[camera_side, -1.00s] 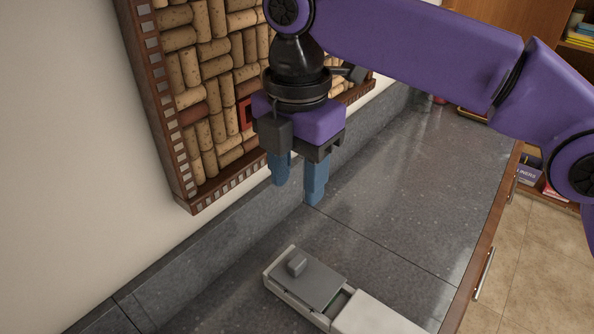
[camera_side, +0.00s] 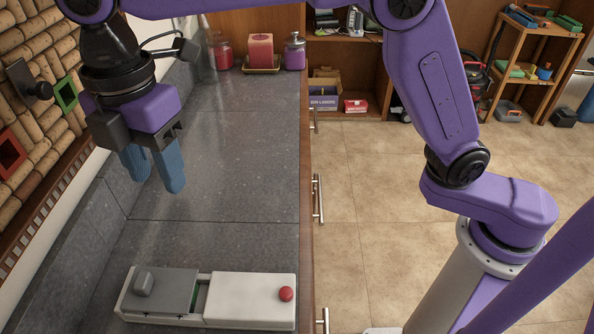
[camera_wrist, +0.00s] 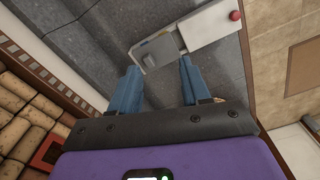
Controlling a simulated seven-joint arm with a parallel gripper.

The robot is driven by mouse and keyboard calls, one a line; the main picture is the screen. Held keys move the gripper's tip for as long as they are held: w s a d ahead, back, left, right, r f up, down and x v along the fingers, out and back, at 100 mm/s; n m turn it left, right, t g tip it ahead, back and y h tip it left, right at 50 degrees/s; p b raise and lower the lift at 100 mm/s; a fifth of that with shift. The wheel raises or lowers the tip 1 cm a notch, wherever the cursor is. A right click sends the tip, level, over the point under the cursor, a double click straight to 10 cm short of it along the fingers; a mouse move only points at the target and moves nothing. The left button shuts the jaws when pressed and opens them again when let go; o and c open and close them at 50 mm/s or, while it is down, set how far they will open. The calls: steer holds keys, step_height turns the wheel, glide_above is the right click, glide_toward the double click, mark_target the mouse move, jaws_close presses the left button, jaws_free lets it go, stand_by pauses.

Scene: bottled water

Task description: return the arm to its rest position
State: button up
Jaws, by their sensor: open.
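My gripper (camera_side: 155,172) is open and empty, with its blue fingers pointing down above the dark grey counter (camera_side: 235,130). It hangs near the cork board on the left of the side view. In the wrist view my gripper (camera_wrist: 156,80) shows its two fingers spread apart, with nothing between the tips but the view of the counter and a box beyond. My purple arm reaches across the top of the side view from its base at the right.
A low white box (camera_side: 250,298) with a grey sliding lid (camera_side: 165,290) and a red knob (camera_side: 286,294) lies on the counter; it also shows in the wrist view (camera_wrist: 213,27). The cork board (camera_side: 40,125) is close left. Candles and jars (camera_side: 260,50) stand at the back. The counter's middle is clear.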

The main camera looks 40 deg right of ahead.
steer(key=s+d+f+m, duration=0.3)
steer(key=s+d, duration=0.3)
steer(key=d, duration=0.6)
steer(key=s+d+f+m, duration=0.4)
steer(key=s+d, duration=0.2)
steer(key=d, duration=0.6)
steer(key=s+d+f+m, duration=0.3)
steer(key=s+d, duration=0.4)
steer(key=d, duration=0.5)
steer(key=shift+f+m, duration=0.3)
steer(key=shift+f, duration=0.25)
steer(key=shift+d, duration=0.1)
